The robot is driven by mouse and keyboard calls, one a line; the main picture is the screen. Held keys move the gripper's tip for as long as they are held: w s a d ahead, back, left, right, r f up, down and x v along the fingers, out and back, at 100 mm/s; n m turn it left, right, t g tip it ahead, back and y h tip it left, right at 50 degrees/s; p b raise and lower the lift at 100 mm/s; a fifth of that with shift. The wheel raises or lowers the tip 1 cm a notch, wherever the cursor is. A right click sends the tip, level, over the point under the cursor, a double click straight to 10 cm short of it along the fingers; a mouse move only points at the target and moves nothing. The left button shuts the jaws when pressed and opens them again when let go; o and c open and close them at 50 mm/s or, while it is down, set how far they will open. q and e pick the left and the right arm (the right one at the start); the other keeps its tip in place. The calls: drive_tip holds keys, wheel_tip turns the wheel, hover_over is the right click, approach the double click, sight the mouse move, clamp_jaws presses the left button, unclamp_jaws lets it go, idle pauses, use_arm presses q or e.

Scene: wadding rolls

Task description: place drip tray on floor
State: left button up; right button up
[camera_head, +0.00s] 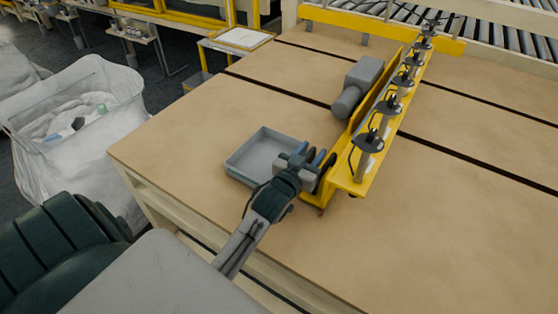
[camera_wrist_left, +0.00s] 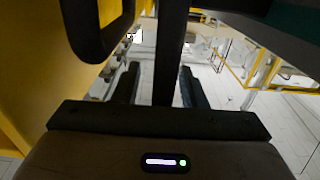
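The drip tray, a shallow grey rectangular tray (camera_head: 232,166), lies flat and empty on the wooden table, left of the yellow beam's near end. My left gripper (camera_head: 320,160) is just right of the tray, close to the beam end. I cannot tell whether it touches either. In the left wrist view its two dark fingers (camera_wrist_left: 158,88) stand apart, with a dark upright bar (camera_wrist_left: 170,45) showing between them; I cannot tell what the bar is. The tray is not clearly recognisable there. My right gripper is out of view.
The yellow beam (camera_head: 360,178) carries a row of black fittings. A grey motor (camera_head: 362,78) sits beside it. A white bag (camera_head: 75,110) stands on the dark floor left of the table (camera_head: 190,130). Rollers (camera_head: 490,40) run along the back. The table's right part is clear.

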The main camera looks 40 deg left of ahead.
use_arm(q)
drive_tip(key=shift+w, duration=0.3)
clamp_jaws()
drive_tip(key=shift+r, duration=0.1)
